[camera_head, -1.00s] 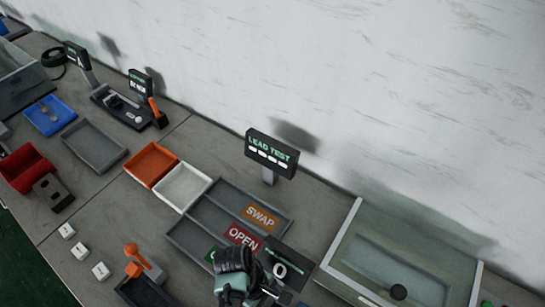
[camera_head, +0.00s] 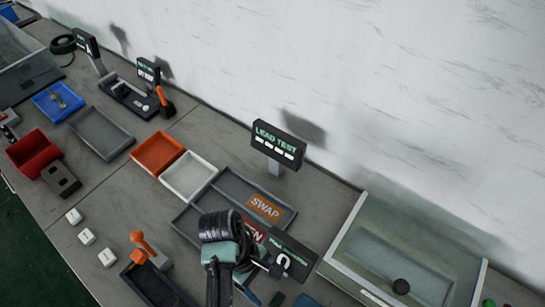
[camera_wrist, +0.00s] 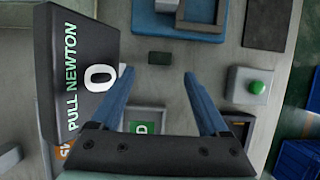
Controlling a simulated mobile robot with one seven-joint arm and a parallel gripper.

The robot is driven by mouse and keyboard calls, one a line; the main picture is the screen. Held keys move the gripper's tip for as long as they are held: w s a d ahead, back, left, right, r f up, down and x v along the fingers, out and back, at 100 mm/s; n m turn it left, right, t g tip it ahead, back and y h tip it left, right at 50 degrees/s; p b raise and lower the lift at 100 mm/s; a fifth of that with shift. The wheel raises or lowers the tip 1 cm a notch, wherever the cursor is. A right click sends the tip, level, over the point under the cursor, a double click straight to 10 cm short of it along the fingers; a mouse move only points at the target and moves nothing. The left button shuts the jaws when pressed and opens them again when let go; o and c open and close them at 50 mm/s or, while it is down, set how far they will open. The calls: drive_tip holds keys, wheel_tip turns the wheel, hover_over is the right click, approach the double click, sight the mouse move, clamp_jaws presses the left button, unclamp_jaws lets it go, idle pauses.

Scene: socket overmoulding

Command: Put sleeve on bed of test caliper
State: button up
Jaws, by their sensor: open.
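I cannot single out the sleeve with certainty. A small dark block (camera_wrist: 159,58) lies on the bench, seen between my fingertips in the wrist view. My gripper (camera_wrist: 158,74) is open, its two blue fingers apart with nothing held between them. In the head view my wrist covers part of the red OPEN tray area, and the fingers are hard to make out. A dark station with a small display and an orange lever (camera_head: 140,92) stands at the upper left; it may be the test caliper. Its bed holds small pale parts too small to tell.
A PULL NEWTON display (camera_wrist: 82,75) stands close left of my fingers. The LEAD TEST sign (camera_head: 279,146) stands behind the grey SWAP tray (camera_head: 228,184). Orange (camera_head: 158,153) and white (camera_head: 188,176) trays lie left of it. A glass-lidded case (camera_head: 405,250) fills the right.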

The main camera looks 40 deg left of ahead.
drive_tip(key=shift+p+v, duration=1.1)
drive_tip(key=shift+v, duration=1.25)
